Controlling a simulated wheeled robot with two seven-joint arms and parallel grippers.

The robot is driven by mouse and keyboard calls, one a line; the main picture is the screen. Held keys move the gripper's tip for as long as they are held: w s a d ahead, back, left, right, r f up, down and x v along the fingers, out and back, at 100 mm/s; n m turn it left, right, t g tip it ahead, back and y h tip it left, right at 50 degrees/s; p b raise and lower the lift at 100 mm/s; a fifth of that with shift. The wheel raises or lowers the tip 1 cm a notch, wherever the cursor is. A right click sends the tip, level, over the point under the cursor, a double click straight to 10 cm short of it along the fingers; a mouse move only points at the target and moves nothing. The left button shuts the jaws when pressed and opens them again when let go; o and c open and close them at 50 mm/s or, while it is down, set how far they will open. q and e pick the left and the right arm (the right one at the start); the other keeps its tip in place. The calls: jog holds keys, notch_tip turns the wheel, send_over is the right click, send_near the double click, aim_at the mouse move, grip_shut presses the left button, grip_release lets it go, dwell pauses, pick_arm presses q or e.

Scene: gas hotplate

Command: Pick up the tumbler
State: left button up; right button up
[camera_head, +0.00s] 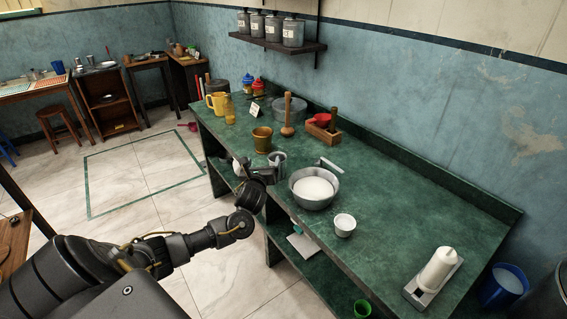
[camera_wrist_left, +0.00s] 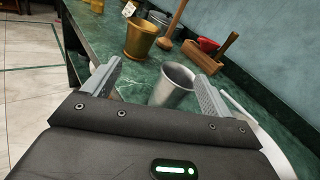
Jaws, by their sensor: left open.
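The tumbler, a grey metal cup (camera_head: 278,158), stands upright on the green counter near its front edge. In the left wrist view the tumbler (camera_wrist_left: 173,84) shows just ahead of my gripper, between the lines of its two fingers and nearer the right finger. My left gripper (camera_head: 258,166) is open and empty at the counter's front edge, and its fingers spread wide in the left wrist view (camera_wrist_left: 158,70). It partly covers the tumbler in the head view. I cannot tell whether the right finger touches the tumbler. My right gripper is not in view.
A brass pot (camera_head: 262,140) stands behind and left of the tumbler. A metal bowl of white contents (camera_head: 313,190) and a white cup (camera_head: 344,225) stand to its right. A pale utensil (camera_head: 329,164) lies behind the bowl. The counter's right part (camera_head: 410,215) has clear room.

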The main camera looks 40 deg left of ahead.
pick_arm(q)
jog(key=s+d+f+m+h, duration=0.1)
jog(key=s+d+m, duration=0.15)
jog(key=d, duration=0.25)
jog(key=shift+d+f+p+x, duration=0.1)
jog(key=shift+d+p+x, duration=0.05)
jog(key=shift+x, duration=2.7)
jog(key=shift+d+f+p+x, duration=0.1)
jog(key=shift+f+p+x, duration=0.05)
jog(key=shift+x, duration=2.65)
jog(key=shift+w, duration=0.1)
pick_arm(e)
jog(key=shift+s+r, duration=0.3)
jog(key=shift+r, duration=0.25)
pick_arm(q)
jog(key=c, duration=1.1)
jog(key=shift+r, duration=0.1)
